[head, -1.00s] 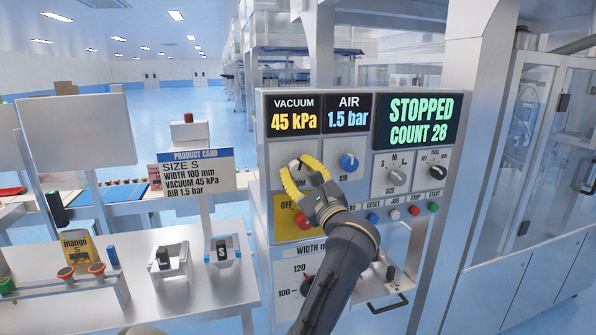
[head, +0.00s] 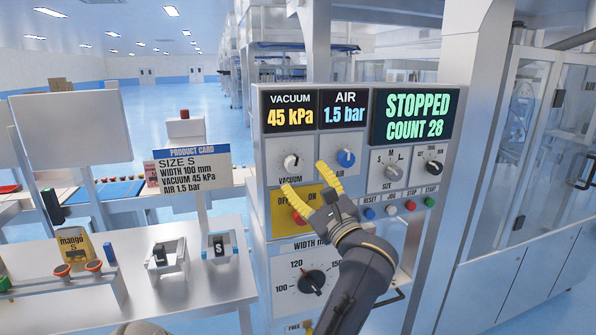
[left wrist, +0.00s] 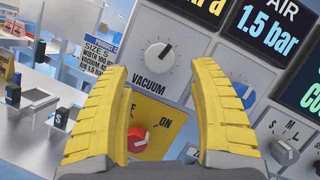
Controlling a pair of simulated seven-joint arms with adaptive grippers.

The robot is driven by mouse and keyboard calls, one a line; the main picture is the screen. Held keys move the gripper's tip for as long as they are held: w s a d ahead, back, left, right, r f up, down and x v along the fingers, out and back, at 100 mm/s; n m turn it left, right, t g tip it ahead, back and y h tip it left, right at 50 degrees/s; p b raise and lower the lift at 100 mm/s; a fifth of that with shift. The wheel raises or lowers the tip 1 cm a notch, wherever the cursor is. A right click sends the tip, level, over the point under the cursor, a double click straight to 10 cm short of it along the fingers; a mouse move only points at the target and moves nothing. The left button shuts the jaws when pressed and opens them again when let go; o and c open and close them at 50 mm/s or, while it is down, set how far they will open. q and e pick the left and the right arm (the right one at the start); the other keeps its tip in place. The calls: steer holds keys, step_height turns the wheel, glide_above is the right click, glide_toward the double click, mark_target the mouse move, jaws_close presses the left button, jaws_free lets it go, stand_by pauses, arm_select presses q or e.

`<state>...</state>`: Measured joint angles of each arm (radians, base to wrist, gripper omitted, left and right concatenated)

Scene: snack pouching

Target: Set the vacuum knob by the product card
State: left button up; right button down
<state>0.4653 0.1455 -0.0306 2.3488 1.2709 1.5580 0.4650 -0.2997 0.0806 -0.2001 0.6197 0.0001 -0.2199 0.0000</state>
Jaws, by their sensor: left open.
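The white vacuum knob (head: 291,162) is on the upper left of the control panel, under a vacuum display (head: 290,112) reading 45 kPa. It also shows in the left wrist view (left wrist: 160,52), its dark pointer mark toward the upper right. The product card (head: 193,169) reads size S, width 100 mm, vacuum 45 kPa, air 1.5 bar. My left gripper (head: 306,180) has yellow fingers spread open and empty, below and right of the vacuum knob and apart from it. In the left wrist view the knob shows between and beyond the fingertips. My right gripper is not in view.
The blue air knob (head: 345,158) is right of the vacuum knob, under a 1.5 bar display. A red switch (left wrist: 137,139) on a yellow plate is below. The size knob (head: 391,172) and push buttons are further right. The large display (head: 416,116) reads STOPPED, COUNT 28.

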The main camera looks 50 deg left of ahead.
arm_select(q)
steer(key=shift+v, duration=2.95)
steer(key=shift+d+r, duration=0.1)
